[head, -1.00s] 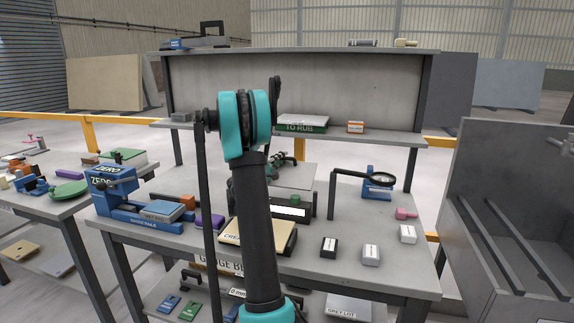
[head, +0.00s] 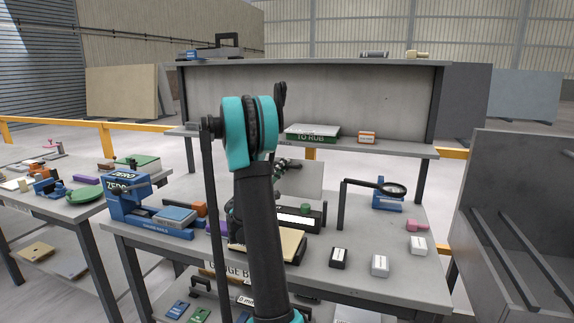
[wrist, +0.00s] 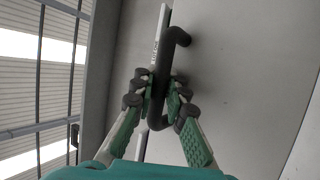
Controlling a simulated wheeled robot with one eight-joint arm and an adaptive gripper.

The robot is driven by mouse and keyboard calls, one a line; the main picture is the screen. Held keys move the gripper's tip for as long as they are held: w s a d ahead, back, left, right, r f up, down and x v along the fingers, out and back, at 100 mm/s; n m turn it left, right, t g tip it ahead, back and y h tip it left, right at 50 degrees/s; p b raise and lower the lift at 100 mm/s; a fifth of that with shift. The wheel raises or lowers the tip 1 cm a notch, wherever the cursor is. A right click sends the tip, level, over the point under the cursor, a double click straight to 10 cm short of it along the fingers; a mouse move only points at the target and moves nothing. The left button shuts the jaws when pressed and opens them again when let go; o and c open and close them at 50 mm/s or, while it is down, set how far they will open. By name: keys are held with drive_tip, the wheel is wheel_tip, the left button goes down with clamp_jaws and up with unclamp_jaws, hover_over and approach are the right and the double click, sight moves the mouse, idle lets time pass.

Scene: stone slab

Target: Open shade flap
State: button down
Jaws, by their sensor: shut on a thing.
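The shade flap shows as a light grey plate (head: 303,180) standing tilted over the middle of the workbench in the head view. In the wrist view a broad grey panel (wrist: 235,75) fills the right side, and a black hooked handle (wrist: 169,60) stands out in front of it. My gripper (wrist: 161,95) has its green-padded fingers on both sides of the handle and is shut on it. In the head view my gripper (head: 285,166) is at the plate's upper left, partly hidden by my arm.
Below the plate is a black unit with a green knob (head: 305,208). A shelf (head: 400,149) overhangs the back. A blue vise-like device (head: 125,203) stands left.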

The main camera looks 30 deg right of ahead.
drive_tip(key=shift+s+a+f, duration=0.25)
drive_tip(key=shift+s+a, duration=0.3)
drive_tip(key=shift+a, duration=0.05)
drive_tip(key=shift+s+a+f, duration=0.2)
drive_tip(key=shift+s+a, duration=0.3)
drive_tip(key=shift+a, duration=0.1)
drive_tip(key=shift+s+a, duration=0.1)
drive_tip(key=c, duration=1.8)
unclamp_jaws()
drive_tip(key=v, duration=1.2)
drive_tip(key=shift+a+r, duration=0.1)
